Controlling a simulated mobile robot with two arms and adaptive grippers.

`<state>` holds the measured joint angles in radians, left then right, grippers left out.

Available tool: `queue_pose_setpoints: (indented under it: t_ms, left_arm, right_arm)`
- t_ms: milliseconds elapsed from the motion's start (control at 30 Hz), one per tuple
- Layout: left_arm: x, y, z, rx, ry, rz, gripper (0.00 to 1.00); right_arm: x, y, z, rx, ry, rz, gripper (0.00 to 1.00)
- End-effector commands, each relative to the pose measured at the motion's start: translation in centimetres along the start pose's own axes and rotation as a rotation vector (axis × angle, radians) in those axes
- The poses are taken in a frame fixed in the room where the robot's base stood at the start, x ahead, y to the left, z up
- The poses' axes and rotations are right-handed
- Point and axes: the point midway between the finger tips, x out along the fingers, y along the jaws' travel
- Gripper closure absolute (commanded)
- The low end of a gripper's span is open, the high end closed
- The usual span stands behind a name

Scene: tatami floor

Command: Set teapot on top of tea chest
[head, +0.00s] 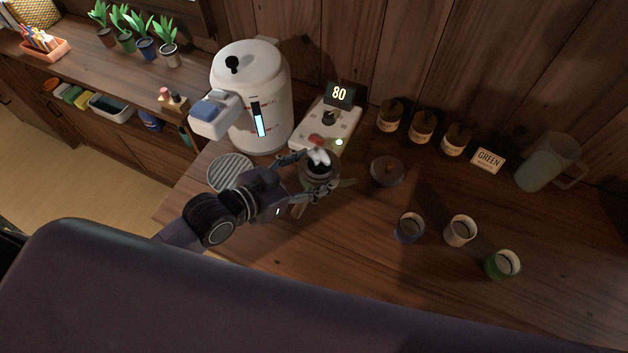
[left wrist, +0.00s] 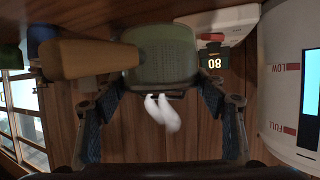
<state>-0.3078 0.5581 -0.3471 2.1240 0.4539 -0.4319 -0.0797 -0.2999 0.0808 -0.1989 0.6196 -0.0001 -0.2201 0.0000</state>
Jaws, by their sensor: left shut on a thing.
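A dark teapot (head: 318,170) with a side handle is in the head view, partly hidden by my left gripper (head: 313,175). The gripper's fingers lie on either side of the pot and are shut on it. In the left wrist view the pot's greenish body (left wrist: 165,55) sits between the fingertips, with a tan handle (left wrist: 90,58) to the left. White wisps like steam show by the pot. I cannot tell whether it touches the counter. I cannot pick out a tea chest for certain. My right gripper is not in view.
A white water boiler (head: 265,95) and a scale-like device (head: 325,125) reading 80 stand close by. A dark lid-like disc (head: 387,170), several cups (head: 460,231), jars (head: 422,127), a GREEN sign (head: 488,160) and a glass pitcher (head: 548,163) are to the right. A round grate (head: 231,172) is left.

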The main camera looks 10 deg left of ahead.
Motion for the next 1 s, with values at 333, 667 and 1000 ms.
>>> queue_pose_setpoints:
  t_ms: [333, 667, 1000]
  left_arm:
    - [1.4, 0.0, 3.2, -0.001, 0.004, 0.0, 0.76]
    - [2.2, 0.0, 4.9, 0.0, 0.008, 0.0, 0.76]
    - [2.2, 0.0, 5.3, 0.0, 0.001, 0.001, 0.24]
  right_arm:
    - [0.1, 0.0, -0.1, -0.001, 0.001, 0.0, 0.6]
    - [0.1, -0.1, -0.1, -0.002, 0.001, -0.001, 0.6]
    - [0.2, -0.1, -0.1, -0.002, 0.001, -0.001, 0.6]
